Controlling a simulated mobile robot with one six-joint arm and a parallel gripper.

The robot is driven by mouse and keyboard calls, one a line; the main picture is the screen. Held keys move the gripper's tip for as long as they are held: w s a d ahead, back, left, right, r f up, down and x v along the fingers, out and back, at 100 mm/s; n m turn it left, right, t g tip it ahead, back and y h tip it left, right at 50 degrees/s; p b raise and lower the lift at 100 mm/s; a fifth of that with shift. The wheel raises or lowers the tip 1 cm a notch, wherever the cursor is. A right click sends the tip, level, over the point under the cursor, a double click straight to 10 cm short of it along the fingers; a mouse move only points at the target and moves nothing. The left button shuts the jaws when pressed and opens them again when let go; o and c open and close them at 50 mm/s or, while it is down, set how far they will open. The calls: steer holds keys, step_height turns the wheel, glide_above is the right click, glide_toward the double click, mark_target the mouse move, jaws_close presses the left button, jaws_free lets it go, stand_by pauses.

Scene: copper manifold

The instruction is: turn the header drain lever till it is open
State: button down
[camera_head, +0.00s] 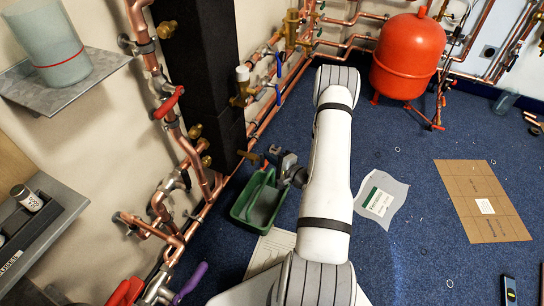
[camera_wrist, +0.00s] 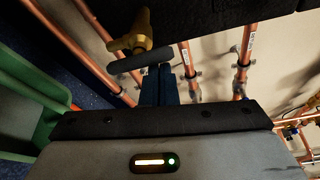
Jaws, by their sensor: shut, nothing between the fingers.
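A brass valve (camera_wrist: 133,38) with a dark grey bar lever (camera_wrist: 132,62) shows at the upper middle of the wrist view; I take it to be the header drain lever. The bar lies nearly level across the picture, tilted slightly. My gripper (camera_wrist: 163,72) is shut and empty, its fingertips at the lever's right end; I cannot tell whether they touch it. In the head view the brass valve (camera_head: 250,157) sits low by the black column, just left of my gripper (camera_head: 272,155). The lever is hard to make out there.
A green tray (camera_head: 238,207) stands below the valve, and its edge shows in the wrist view (camera_wrist: 40,95). Copper pipes (camera_head: 190,150) and a black column (camera_head: 205,60) crowd the wall. A red tank (camera_head: 408,55) stands at the back; blue floor lies to the right.

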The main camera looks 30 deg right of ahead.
steer(key=shift+s+a+f+y, duration=0.1)
steer(key=shift+s+a+y, duration=0.15)
steer(key=shift+a, duration=0.25)
steer(key=w+d+b, duration=0.2)
steer(key=w+d, duration=0.1)
steer(key=d, duration=0.1)
steer(key=p+v, duration=0.3)
steer(key=v, duration=0.7)
steer(key=shift+f, duration=0.3)
steer(key=shift+s, duration=0.1)
